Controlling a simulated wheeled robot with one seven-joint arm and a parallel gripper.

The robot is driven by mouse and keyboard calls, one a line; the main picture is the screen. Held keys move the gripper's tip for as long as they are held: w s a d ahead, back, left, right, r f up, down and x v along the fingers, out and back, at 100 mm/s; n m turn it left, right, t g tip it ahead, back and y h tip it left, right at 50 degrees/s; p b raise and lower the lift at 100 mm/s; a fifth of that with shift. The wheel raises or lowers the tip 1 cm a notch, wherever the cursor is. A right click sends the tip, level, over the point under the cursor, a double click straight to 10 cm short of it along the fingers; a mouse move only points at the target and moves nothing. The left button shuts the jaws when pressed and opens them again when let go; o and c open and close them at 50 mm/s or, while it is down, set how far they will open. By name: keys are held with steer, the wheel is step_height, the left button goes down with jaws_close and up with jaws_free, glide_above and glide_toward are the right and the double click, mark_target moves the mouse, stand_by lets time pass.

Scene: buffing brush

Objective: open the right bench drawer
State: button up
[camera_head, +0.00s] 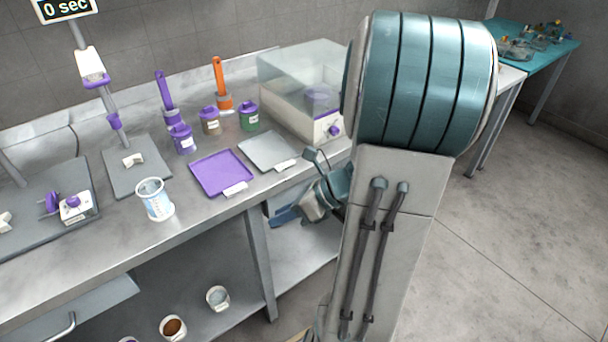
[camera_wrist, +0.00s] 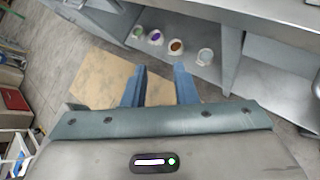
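A grey drawer-like panel (camera_head: 85,302) with a bar handle (camera_head: 62,326) juts out under the bench at the lower left of the head view, cut by the frame edge. I cannot tell whether it is the right drawer. No other drawer front shows clearly; my arm hides part of the bench's right end. My gripper (camera_head: 288,214) is below the bench top's front edge, right of a bench leg, away from that handle. In the wrist view its two blue fingers (camera_wrist: 160,68) are apart with nothing between them.
The bench top (camera_head: 105,245) carries a white cup (camera_head: 154,199), a purple tray (camera_head: 221,172), a grey tray (camera_head: 267,152) and a clear-covered box (camera_head: 305,85). Several cups stand on the lower shelf (camera_wrist: 183,66). A tan sheet (camera_wrist: 105,82) lies on the floor. Open floor lies right.

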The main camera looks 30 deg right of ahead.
steer(key=s+d+f+m+t+h+b, duration=0.15)
steer(key=d+f+m+t+h, duration=0.3)
steer(key=d+m, duration=0.7)
steer(key=d+f+m+t+h+b, duration=0.3)
steer(key=d+f+m+t, duration=0.25)
steer(key=d+m, duration=0.55)
steer(key=shift+m, duration=0.35)
steer(key=w+f, duration=0.1)
steer(key=w, duration=0.3)
steer(key=w+a+f+b, duration=0.1)
steer(key=w, duration=0.3)
steer(key=w+f, duration=0.1)
steer(key=w, duration=0.4)
steer(key=shift+w+a, duration=0.1)
steer(key=shift+a, duration=0.2)
jaws_close()
